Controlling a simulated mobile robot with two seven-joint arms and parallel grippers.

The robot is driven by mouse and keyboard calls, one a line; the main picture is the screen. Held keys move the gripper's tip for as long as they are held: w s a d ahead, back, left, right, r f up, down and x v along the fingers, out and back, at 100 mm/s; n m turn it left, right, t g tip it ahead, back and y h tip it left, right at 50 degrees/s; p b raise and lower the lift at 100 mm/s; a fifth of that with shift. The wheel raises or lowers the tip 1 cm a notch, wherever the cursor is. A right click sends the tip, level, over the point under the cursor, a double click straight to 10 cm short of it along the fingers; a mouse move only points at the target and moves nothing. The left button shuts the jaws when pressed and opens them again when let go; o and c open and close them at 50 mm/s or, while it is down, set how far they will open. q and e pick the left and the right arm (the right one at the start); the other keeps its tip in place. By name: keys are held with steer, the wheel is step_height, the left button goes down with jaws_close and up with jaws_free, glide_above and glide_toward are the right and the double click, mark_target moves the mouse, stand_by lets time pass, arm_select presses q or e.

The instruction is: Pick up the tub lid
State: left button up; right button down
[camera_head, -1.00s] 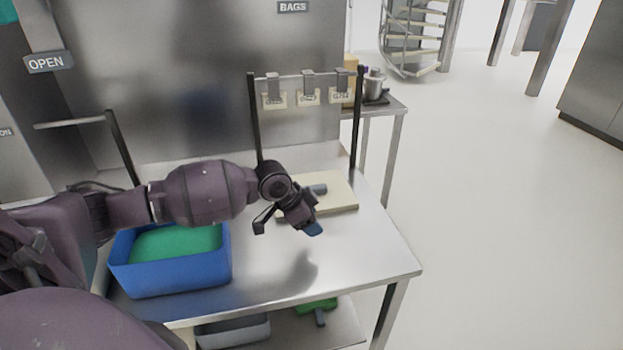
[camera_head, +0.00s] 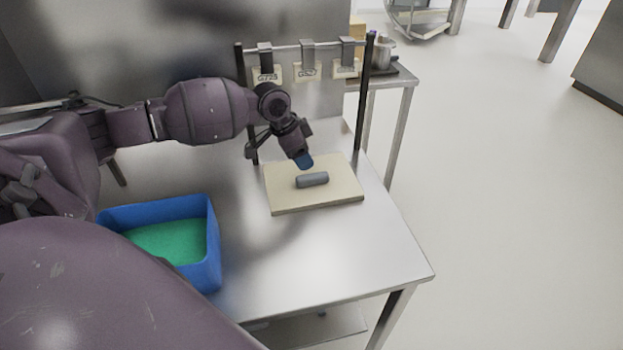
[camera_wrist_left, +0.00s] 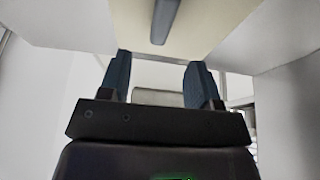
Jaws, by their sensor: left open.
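The tub lid (camera_head: 285,195) is a flat cream slab with a grey bar handle (camera_head: 312,180) on top. It lies on the steel table, right of the blue tub. My left gripper (camera_head: 300,160) is above the far part of the lid, just behind and above the handle, and not touching it as far as I can see. In the left wrist view the two dark blue fingers (camera_wrist_left: 158,75) are apart with nothing between them. The handle (camera_wrist_left: 165,20) shows beyond the fingertips, against the cream lid (camera_wrist_left: 215,20). My right gripper is not in view.
A blue tub (camera_head: 213,245) with green contents stands at the table's left. A black-posted rack (camera_head: 368,100) with hanging labels (camera_head: 307,72) stands behind the lid. The steel table (camera_head: 330,255) is clear in front of the lid.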

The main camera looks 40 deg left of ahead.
mark_target(311, 175)
arm_select(q)
steer(key=x, duration=0.3)
steer(key=shift+a, duration=0.1)
steer(key=shift+f+b, duration=0.3)
steer(key=shift+f, duration=0.25)
steer(key=x, duration=0.4)
steer(key=shift+a+b, duration=0.1)
steer(key=shift+b, duration=0.25)
jaws_close()
